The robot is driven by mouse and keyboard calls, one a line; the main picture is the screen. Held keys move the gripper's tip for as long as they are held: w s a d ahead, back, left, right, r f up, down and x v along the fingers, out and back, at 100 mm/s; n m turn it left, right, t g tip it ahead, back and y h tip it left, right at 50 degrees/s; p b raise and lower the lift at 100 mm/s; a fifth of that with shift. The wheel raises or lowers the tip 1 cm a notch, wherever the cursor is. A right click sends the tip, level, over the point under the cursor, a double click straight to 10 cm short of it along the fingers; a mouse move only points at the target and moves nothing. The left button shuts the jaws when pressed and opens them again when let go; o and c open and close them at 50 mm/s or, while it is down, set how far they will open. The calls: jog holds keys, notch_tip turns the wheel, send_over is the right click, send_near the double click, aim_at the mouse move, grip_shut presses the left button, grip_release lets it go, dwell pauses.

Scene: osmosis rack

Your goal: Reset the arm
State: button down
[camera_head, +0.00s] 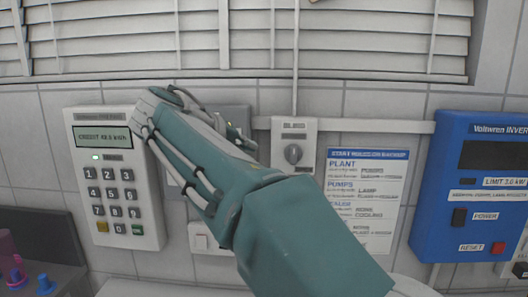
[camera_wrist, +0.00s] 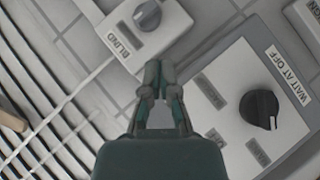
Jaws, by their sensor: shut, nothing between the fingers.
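My arm, teal and grey, reaches up and left across the middle of the head view. Its far end is in front of a grey wall box (camera_head: 236,118) and beside the keypad panel (camera_head: 112,175). I cannot tell whether the tips touch anything.
A keypad shows a credit display on the left. The blind switch (camera_head: 293,150) and a printed notice (camera_head: 368,190) are right of the arm. A blue inverter box (camera_head: 470,185) is at the far right. Slatted blinds (camera_head: 130,40) run above. Blue-knobbed valves (camera_head: 42,281) stand at lower left.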

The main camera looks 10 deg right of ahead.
jog(key=s+d+f+g+y, duration=0.2)
jog(key=s+d+f+y, duration=0.2)
jog(key=s+d+f, duration=0.6)
jog(key=s+d+f+m+y, duration=0.1)
jog(key=s+f+y, duration=0.4)
jog(key=s+f, duration=1.2)
jog(key=shift+d+f+m+g+y, duration=0.2)
jog(key=shift+d+m+g+y, duration=0.15)
jog(key=shift+m, duration=0.35)
jog(key=shift+s, duration=0.1)
